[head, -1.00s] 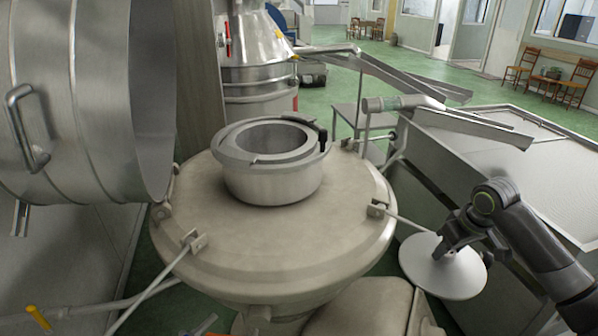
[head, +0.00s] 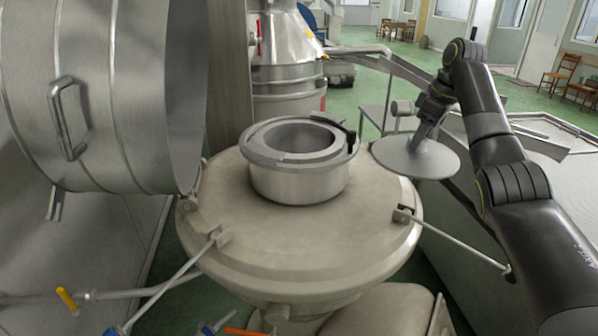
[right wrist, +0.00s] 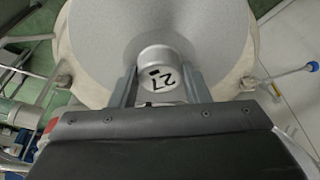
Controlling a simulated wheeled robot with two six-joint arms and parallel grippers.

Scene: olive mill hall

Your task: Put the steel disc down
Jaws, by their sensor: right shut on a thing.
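The steel disc (head: 388,155) is a round grey plate, held roughly level in the air right of the metal pot (head: 300,186), by the right edge of the round lid. It also fills the upper middle of the right wrist view (right wrist: 105,35). My right gripper (head: 421,137) is shut on the disc's central hub (right wrist: 157,72), which carries the mark "27". In the right wrist view its two fingers (right wrist: 160,88) stand on either side of the hub. The disc's underside is hidden. My left gripper is not in view.
The pot stands on the wide round vessel lid (head: 310,238), which has bare space in front of the pot. Clamp rods (head: 455,240) stick out from the lid's rim. A large steel drum (head: 150,110) is at the left; a flat-topped bin (head: 560,190) is at the right.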

